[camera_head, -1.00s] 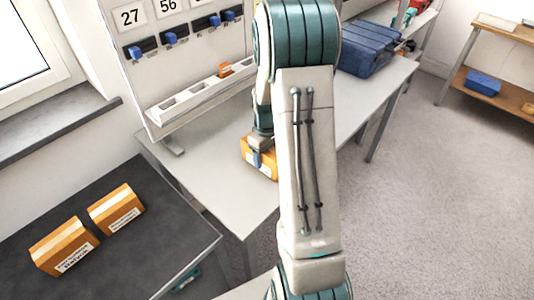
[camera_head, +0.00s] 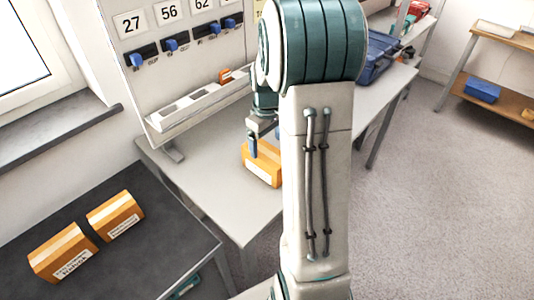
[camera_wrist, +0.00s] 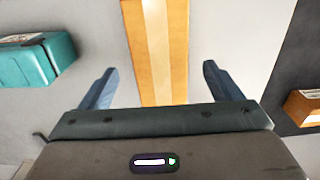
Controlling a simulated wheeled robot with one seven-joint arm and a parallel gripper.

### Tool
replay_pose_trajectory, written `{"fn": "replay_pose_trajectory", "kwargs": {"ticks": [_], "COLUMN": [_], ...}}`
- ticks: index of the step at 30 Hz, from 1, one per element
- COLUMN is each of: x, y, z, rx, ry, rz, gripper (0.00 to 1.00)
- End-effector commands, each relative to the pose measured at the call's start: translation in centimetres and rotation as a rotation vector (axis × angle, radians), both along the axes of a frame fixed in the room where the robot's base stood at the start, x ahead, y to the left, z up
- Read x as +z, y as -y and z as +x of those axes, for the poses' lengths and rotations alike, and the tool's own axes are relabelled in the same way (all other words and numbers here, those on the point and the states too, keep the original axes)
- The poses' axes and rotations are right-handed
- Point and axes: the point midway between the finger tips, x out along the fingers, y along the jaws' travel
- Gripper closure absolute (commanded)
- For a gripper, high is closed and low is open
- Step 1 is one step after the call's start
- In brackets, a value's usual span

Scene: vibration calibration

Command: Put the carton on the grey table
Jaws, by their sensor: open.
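An orange carton (camera_head: 262,172) with a pale tape strip lies on the light table (camera_head: 215,180), partly hidden by my arm in the head view. In the wrist view the carton (camera_wrist: 158,45) runs lengthwise between my open fingers, with a gap on each side. My gripper (camera_wrist: 160,75) is open and empty; in the head view a blue finger (camera_head: 252,145) shows at the carton's far side. The dark grey table (camera_head: 130,255) stands at the lower left. It bears two other orange cartons, one (camera_head: 60,254) nearer and one (camera_head: 115,215) farther.
A panel with numbers and blue switches (camera_head: 172,44) and a pale tray (camera_head: 195,105) stand behind the light table. A blue case (camera_head: 380,58) is farther right. The wrist view shows a teal box (camera_wrist: 35,62) at left. The dark table has bare room right of its cartons.

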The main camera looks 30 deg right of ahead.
Motion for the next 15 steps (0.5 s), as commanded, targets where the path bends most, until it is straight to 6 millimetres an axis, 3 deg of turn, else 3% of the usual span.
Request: {"fn": "replay_pose_trajectory", "kwargs": {"ticks": [3,10,15], "x": [2.0,3.9,6.4], "y": [0.0,-0.5,-3.4], "z": [0.0,-0.3,-2.7], "rx": [0.0,-0.007,-0.055], "ry": [0.003,0.006,0.046], "rz": [-0.001,-0.002,-0.01], "gripper": [0.15,0.15,0.15]}}
